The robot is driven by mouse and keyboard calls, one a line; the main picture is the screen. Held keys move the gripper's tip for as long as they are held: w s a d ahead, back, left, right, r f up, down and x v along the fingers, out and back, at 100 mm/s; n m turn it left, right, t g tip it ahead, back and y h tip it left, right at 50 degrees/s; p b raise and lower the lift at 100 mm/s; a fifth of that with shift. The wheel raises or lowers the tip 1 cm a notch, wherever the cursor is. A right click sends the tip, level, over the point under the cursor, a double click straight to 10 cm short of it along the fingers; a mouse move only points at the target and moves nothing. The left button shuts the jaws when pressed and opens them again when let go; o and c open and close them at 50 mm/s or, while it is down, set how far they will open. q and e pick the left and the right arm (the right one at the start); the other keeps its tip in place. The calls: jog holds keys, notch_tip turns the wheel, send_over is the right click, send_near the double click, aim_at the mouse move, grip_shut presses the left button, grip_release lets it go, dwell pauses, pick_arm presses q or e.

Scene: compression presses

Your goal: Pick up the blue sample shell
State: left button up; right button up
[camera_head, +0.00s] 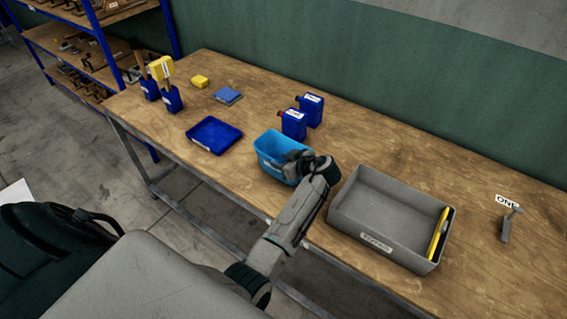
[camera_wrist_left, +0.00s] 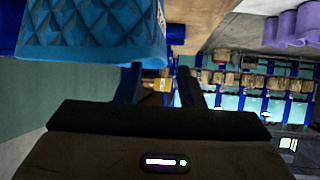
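Several blue things are on the wooden table; I cannot tell for certain which is the sample shell. A flat blue piece (camera_head: 228,96) lies towards the back, and a dark blue shallow tray (camera_head: 214,135) lies in front of it. A light blue bin (camera_head: 270,149) stands near the front edge. My left gripper (camera_head: 300,162) is at the bin's right side and hides part of it. In the left wrist view a blue diamond-patterned wall (camera_wrist_left: 90,30) fills the upper left, above the gripper (camera_wrist_left: 160,88). Its fingers are apart, with nothing seen held between them. My right gripper is not seen.
A grey box (camera_head: 350,207) with a yellow item (camera_head: 438,233) stands right of my arm. The table's right is mostly clear.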

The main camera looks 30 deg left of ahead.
pick_arm(q)
jog(key=x, duration=0.4)
jog(key=shift+f, duration=0.1)
jog(key=shift+s, duration=0.15)
grip_shut()
